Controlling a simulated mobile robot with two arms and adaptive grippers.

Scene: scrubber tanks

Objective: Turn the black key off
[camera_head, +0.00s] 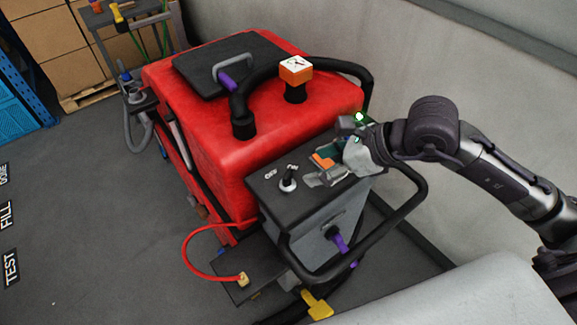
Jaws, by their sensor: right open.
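The black key (289,174) stands on a round white base on the dark top panel of the scrubber's grey rear console (312,236). A white OFF label lies to the key's left and an ON label just behind it. The key's handle points up, close to the ON label; its exact turn is hard to tell. My right gripper (318,172) reaches in from the right, low over the panel. It is open and empty, with its fingertips a short gap to the right of the key. My left gripper is not in view.
The red scrubber body (205,130) carries a black lid, a thick black hose (325,64) and an orange-and-white block (296,69). A black handlebar (412,205) curves around the console's right side. A grey wall stands behind. Open floor (110,230) lies to the left.

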